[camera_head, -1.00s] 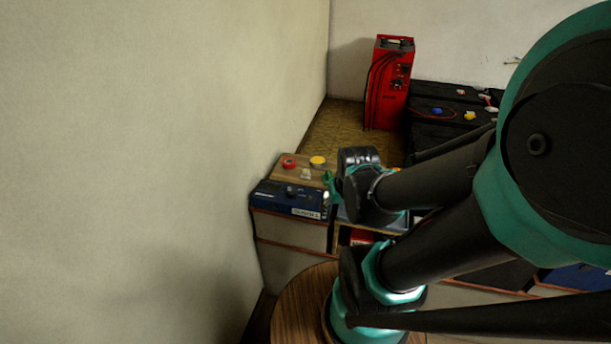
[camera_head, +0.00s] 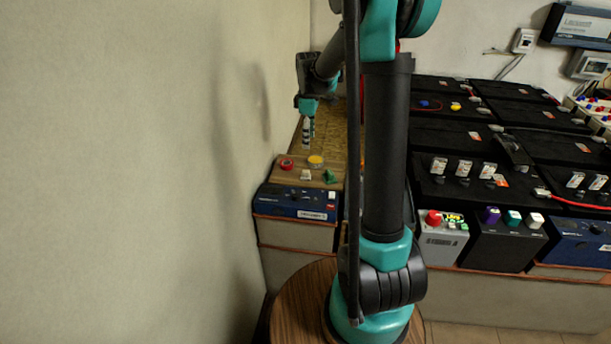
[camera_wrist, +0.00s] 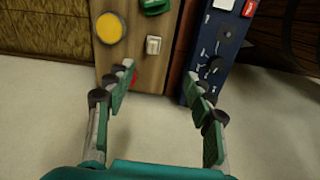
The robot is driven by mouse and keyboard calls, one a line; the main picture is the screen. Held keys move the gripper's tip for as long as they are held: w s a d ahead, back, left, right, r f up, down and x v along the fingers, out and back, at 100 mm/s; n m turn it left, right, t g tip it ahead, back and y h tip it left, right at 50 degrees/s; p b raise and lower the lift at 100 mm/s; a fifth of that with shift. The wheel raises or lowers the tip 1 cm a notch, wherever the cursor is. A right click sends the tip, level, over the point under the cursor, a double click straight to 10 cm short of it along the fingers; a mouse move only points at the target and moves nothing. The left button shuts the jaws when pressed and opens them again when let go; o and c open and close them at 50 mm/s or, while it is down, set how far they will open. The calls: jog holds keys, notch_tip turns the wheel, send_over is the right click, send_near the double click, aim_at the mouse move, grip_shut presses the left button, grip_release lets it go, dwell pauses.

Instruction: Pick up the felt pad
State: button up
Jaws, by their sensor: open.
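I cannot tell for sure which thing is the felt pad. Several small things lie on a wooden board (camera_head: 290,173) by the left wall: a flat yellow disc (camera_head: 316,161), a red round thing (camera_head: 286,164), a small white block (camera_head: 306,174) and a green piece (camera_head: 330,176). The wrist view also shows the yellow disc (camera_wrist: 110,28), the white block (camera_wrist: 152,46) and the green piece (camera_wrist: 154,6). A finger partly hides the red thing there. My gripper (camera_head: 307,133) is open, empty and pointing down above the board, apart from these things.
The bare wall (camera_head: 150,150) is close on the left. A blue case (camera_head: 296,203) stands in front of the board. Black batteries (camera_head: 450,150) and more small things fill the right. A round wooden table top (camera_head: 290,305) is below my arm.

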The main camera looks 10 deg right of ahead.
jog(key=w, duration=0.2)
send_near(306, 171)
jog(key=shift+n, duration=0.4)
notch_tip(306, 171, down, 5)
jog(key=shift+d+f, duration=0.1)
jog(key=shift+f, duration=0.1)
jog(key=shift+w+f, duration=0.1)
jog(key=shift+f, duration=1.2)
jog(key=shift+w+f, duration=0.15)
jog(key=shift+f, duration=1.15)
jog(key=shift+c, duration=0.5)
jog(key=c, duration=0.9)
